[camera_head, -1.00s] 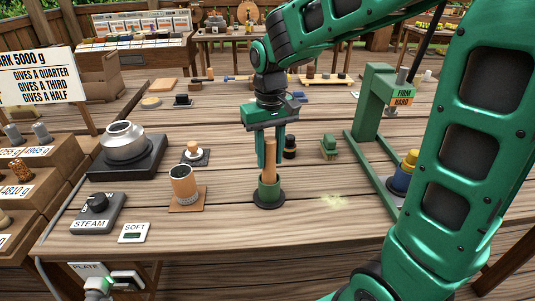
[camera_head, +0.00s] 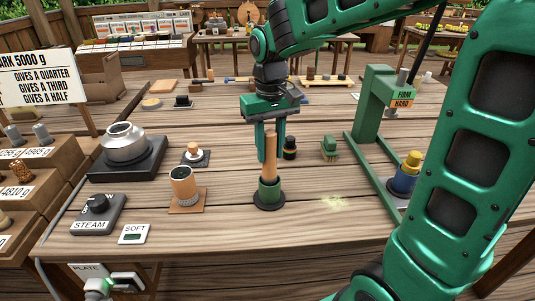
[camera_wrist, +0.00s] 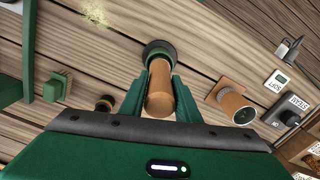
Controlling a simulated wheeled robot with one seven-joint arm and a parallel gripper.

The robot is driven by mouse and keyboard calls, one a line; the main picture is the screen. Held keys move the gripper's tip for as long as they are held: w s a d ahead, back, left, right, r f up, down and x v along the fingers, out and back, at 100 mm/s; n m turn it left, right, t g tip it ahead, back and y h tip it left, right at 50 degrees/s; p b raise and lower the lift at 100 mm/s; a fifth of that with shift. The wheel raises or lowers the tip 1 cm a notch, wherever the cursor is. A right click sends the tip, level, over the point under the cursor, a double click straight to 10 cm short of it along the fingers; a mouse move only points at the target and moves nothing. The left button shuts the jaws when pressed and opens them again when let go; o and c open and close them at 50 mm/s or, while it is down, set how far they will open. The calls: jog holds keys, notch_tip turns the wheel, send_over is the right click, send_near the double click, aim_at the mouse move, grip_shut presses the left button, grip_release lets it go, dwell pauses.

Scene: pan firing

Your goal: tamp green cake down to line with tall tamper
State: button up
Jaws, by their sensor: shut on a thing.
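My gripper (camera_head: 271,150) is shut on the wooden handle of the tall tamper (camera_head: 270,162). In the wrist view, the handle (camera_wrist: 159,95) runs between the two green fingers (camera_wrist: 158,98) toward the dark round base (camera_wrist: 158,45).
A brown cup (camera_head: 182,185) on a square mat stands to the left, with the steam control (camera_head: 98,212) and a "SOFT" display (camera_head: 133,233) nearby.

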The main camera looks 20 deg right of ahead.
aim_at(270, 131)
jog(key=shift+r, duration=2.25)
